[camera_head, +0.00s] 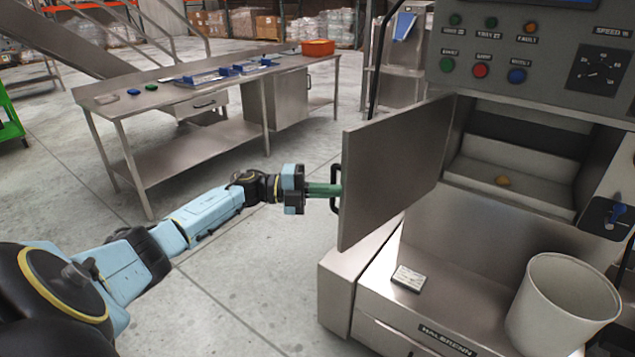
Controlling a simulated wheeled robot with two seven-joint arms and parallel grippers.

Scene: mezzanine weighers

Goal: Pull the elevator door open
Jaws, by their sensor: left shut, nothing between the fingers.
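The elevator door (395,170) is a flat metal panel on the machine at the right. It stands swung out from the opening, with the chamber behind it showing. A dark handle (335,190) sits on its left edge. My left gripper (335,189) is at the handle, its green fingers closed together and reaching into the handle's loop. Nothing shows between the fingers, and I cannot tell whether they touch the handle. My right gripper is not in view.
The machine's control panel (535,50) has several coloured buttons and a dial. A white bin (562,303) stands on the lower ledge. A steel table (190,90) stands at the back left. Bare floor lies left of the door.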

